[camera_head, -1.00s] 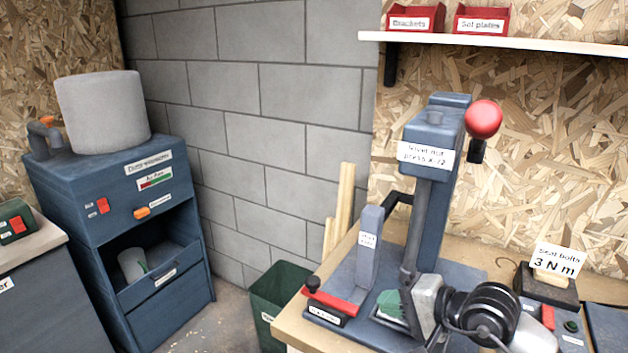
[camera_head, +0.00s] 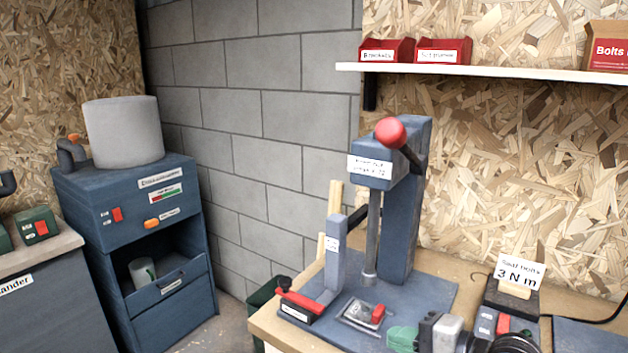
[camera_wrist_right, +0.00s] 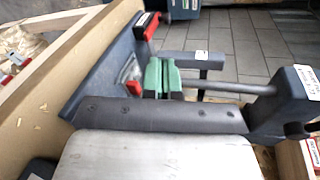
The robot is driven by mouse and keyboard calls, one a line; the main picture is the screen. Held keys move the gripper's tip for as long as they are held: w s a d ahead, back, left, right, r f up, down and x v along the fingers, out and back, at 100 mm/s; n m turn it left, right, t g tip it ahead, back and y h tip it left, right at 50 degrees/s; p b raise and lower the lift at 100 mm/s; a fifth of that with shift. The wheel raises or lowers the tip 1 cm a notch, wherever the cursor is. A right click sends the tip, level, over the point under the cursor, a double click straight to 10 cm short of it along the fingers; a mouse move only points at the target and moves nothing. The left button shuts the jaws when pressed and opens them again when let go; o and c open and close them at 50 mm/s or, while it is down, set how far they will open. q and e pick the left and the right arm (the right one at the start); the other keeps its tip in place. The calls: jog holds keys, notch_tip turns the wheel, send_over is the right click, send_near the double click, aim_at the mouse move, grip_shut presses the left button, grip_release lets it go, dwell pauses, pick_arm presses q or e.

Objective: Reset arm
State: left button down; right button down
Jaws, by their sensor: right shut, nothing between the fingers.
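My right gripper (camera_head: 402,339) is at the bottom of the head view, at the front of the bench. Its green fingertips are shut with nothing between them. They also show in the right wrist view (camera_wrist_right: 160,78), in front of the press base. The rivet nut press (camera_head: 398,215) stands upright on the bench, with a red ball (camera_head: 390,132) on its lever. Its base plate holds a small metal fixture with a red part (camera_head: 366,311). The fingers look apart from the fixture and the ram. My left gripper is not in view.
The seat bolts unit (camera_head: 510,300) with a "3 N m" sign stands to the right. A dark blue cabinet (camera_head: 130,230) is at the left, with floor between. A shelf (camera_head: 480,72) holds red bins.

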jog(key=s+a+r+m+t+y, duration=0.1)
jog(key=s+r+m+t+y, duration=0.4)
jog(key=m, duration=1)
jog(key=s+d+f+m+h, duration=0.1)
jog(key=d+f+m+h, duration=0.5)
jog(key=m, duration=0.6)
jog(key=s+d+f+m+h, duration=0.1)
jog(key=d+f+m+h, duration=0.15)
jog(key=m+h, duration=0.7)
jog(key=s+d+f+m+h, duration=0.1)
jog(key=d+f+m+h, duration=0.3)
jog(key=m, duration=1)
jog(key=s+a+f+m+g+y, duration=0.2)
jog(key=s+f+m+g, duration=0.3)
jog(key=s+f, duration=0.25)
jog(key=s+a+f+m+g+y, duration=0.1)
jog(key=s+a+f+m+g, duration=0.35)
jog(key=s, duration=0.45)
notch_tip(320, 180, down, 26)
jog(key=d+g, duration=0.1)
jog(key=g, duration=0.2)
jog(key=s+d+f, duration=0.3)
jog(key=s+f, duration=1.4)
jog(key=shift+d+f+n+g, duration=0.2)
jog(key=shift+n+g, duration=0.15)
jog(key=shift+n, duration=0.05)
